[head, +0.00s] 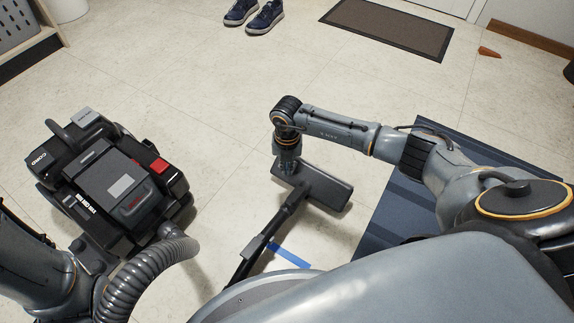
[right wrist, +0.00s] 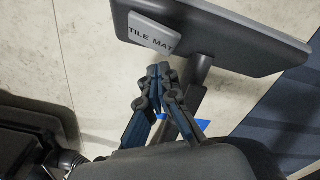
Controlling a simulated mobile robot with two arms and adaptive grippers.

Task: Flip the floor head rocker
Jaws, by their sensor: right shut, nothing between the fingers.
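The floor head (head: 328,188) is a dark grey, flat bar lying on the tile floor, joined to a black wand (head: 262,243). In the right wrist view the floor head (right wrist: 240,45) crosses the top. Its rocker (right wrist: 152,33) is a lighter grey pedal marked "TILE" and "MAT". My right gripper (right wrist: 160,72) is shut and empty, its fingertips just below the rocker in that view. I cannot tell if they touch it. In the head view my right gripper (head: 288,165) points down at the floor head's left end. My left gripper is not seen.
A black and grey vacuum body (head: 115,185) with a ribbed hose (head: 150,272) stands at left. A dark blue mat (head: 390,222) lies right of the floor head. Blue tape (head: 290,257) marks the floor. Shoes (head: 254,14) and a doormat (head: 388,28) lie at the back; the floor between is clear.

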